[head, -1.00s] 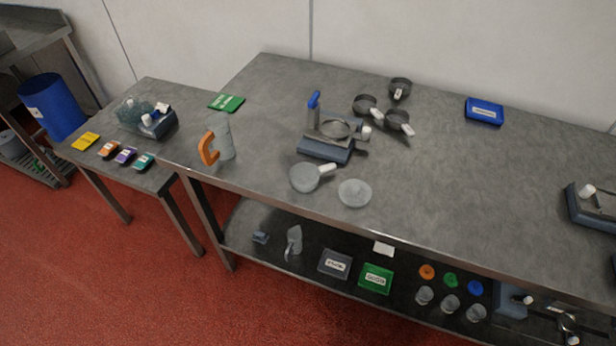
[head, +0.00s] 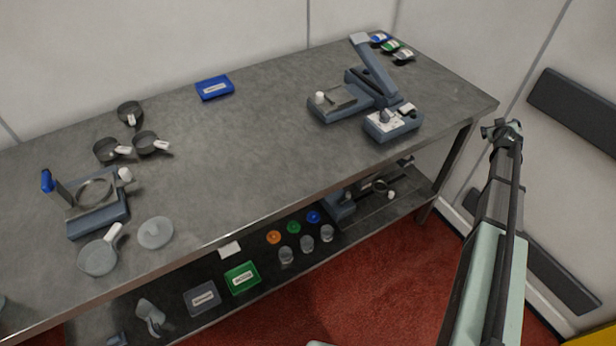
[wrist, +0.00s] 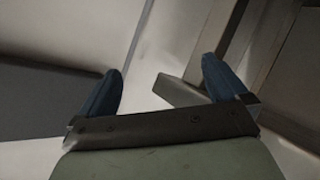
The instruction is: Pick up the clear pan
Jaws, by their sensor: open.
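The clear pan (head: 98,256), a round translucent dish with a white handle, rests near the front edge of the steel table at the left of the head view. Its handle points up and right. A clear round disc (head: 155,233) lies to its right, apart from it. In the wrist view my gripper (wrist: 163,85) is open, with two blue fingers spread apart and nothing between them. It faces walls and dark panels, and the pan is not in that view. My arm stands at the right of the head view, far from the pan.
A device with a blue-topped handle (head: 97,205) stands right behind the pan. Several dark pans (head: 112,150) are farther back. The table's middle is clear. The lower shelf holds containers.

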